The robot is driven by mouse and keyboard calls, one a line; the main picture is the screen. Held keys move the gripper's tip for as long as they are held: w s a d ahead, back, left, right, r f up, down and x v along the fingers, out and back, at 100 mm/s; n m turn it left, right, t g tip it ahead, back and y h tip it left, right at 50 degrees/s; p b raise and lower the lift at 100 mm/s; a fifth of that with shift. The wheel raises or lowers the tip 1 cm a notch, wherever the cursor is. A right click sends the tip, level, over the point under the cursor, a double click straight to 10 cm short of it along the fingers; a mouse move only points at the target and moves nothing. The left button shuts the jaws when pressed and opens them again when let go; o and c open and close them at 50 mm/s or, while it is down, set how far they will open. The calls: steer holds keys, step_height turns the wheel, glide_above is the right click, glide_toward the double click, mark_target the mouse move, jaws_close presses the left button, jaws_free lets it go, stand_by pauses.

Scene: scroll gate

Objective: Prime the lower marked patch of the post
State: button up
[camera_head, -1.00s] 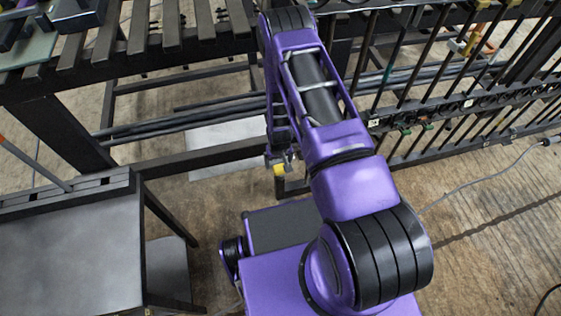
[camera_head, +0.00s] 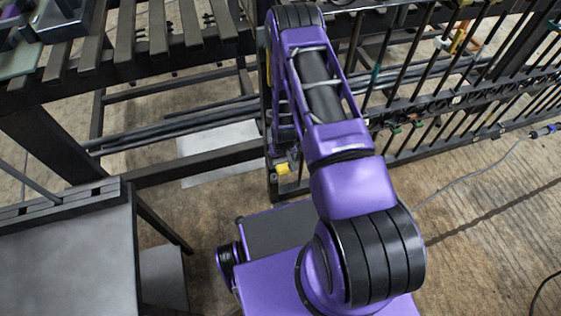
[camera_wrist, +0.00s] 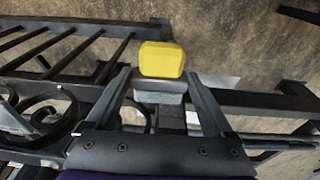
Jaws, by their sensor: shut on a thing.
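My gripper (camera_wrist: 163,88) is shut on a grey-backed tool with a yellow block-shaped head (camera_wrist: 162,59). The yellow head points away from the gripper, and it also shows in the camera_head view (camera_head: 283,168) beneath my purple arm. It appears close beside the dark gate post (camera_head: 272,188); I cannot tell whether they touch. Most of the post is hidden behind my arm, and I cannot make out its marked patches. In the camera_wrist view, brown ground and dark rails lie beyond the yellow head.
A barred dark gate (camera_head: 455,98) stands at the right, with a cable on the ground. A slatted bench (camera_head: 150,35) is at the upper left. A grey-topped table (camera_head: 65,255) is at the lower left. Open ground lies at the lower right.

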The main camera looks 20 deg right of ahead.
steer(key=s+p, duration=0.1)
steer(key=s, duration=0.5)
steer(key=shift+p, duration=0.3)
steer(key=shift+s, duration=0.1)
steer(key=shift+s+p, duration=0.3)
steer(key=shift+s, duration=1.15)
steer(key=shift+r, duration=0.1)
